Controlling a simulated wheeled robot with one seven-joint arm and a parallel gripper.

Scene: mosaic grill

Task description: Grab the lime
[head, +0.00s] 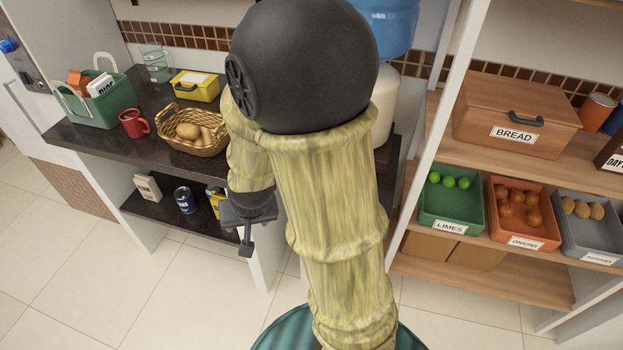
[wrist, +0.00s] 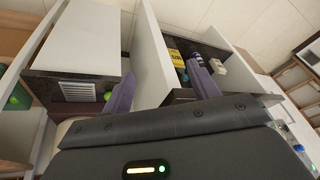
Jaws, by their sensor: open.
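Several limes (head: 449,182) lie at the back of a green crate (head: 450,207) labelled LIMES, on the shelf at the right of the head view. My gripper (head: 246,225) hangs by the dark counter on the left, well away from the crate; my own arm partly hides it. In the wrist view my gripper (wrist: 160,72) has its two fingers apart with nothing between them. A bright green round spot (wrist: 15,99) shows at the left edge of the wrist view; I cannot tell whether it is a lime.
An orange onion crate (head: 521,228) and a grey potato crate (head: 589,238) stand right of the limes. A wooden bread box (head: 514,105) sits on the shelf above. The dark counter (head: 95,137) holds a wicker basket (head: 205,146) and a red mug (head: 134,123). The tiled floor is clear.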

